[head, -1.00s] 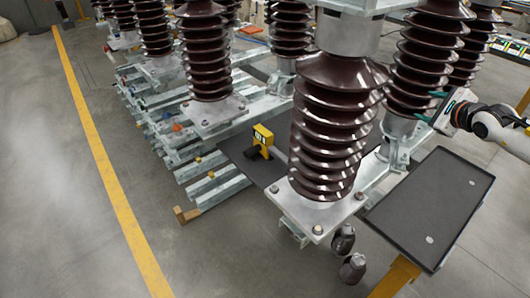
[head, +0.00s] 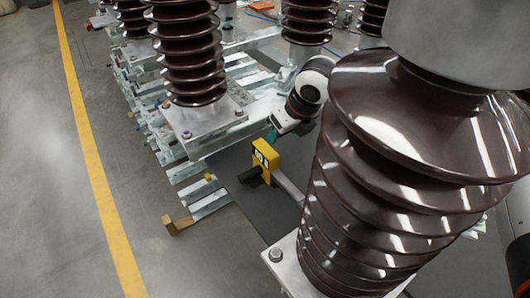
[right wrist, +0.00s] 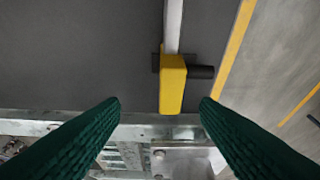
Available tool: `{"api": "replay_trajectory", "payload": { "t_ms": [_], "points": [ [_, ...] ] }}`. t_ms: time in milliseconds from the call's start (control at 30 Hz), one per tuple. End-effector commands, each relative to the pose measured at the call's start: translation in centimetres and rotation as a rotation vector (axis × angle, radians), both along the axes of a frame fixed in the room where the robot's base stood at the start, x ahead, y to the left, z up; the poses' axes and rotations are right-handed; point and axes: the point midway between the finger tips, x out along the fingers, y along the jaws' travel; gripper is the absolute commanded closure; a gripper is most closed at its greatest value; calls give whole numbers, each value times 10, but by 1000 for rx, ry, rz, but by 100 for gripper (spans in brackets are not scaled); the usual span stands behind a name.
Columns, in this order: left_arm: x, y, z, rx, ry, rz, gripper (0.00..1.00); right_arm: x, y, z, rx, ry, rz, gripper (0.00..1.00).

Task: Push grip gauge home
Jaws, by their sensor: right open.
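The grip gauge is a yellow block (head: 265,155) with a black handle (head: 250,175) at its side and a pale bar running from it. It stands on a dark grey board (head: 238,163) between the brown insulators in the head view. My right gripper (head: 272,136) is just behind the block there, its green fingertips partly hidden. In the right wrist view the gripper (right wrist: 160,103) is open and empty, its green fingers spread wide. The yellow block (right wrist: 173,84) shows between and beyond the fingertips; contact cannot be seen. My left gripper is not in view.
A large ribbed brown insulator (head: 400,150) on a metal plate fills the right foreground and hides part of the board. Another insulator (head: 188,55) stands behind on galvanised beams. A wooden block (head: 178,224) lies at the left. Floor left of the yellow line (head: 88,150) is clear.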

Motion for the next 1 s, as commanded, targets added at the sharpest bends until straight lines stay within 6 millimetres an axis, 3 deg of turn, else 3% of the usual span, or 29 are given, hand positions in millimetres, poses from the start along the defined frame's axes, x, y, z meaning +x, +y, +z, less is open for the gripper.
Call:
{"api": "replay_trajectory", "payload": {
  "t_ms": [100, 167, 400, 467, 567, 800, 1000],
  "points": [
    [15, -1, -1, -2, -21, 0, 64, -9, 10, -7, -9, 32, -19, 44],
    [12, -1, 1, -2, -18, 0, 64, -8, 12, -13, -11, 37, -23, 44],
    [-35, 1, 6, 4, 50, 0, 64, 5, 21, -51, -10, 35, -24, 44],
    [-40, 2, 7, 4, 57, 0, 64, 7, 22, -58, -10, 34, -23, 44],
    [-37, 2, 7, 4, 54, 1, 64, 10, 24, -64, -10, 31, -23, 44],
    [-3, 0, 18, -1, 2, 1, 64, 18, 31, -89, -10, 35, -22, 44],
    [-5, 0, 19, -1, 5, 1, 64, 25, 36, -111, -10, 31, -23, 44]
  ]
}}
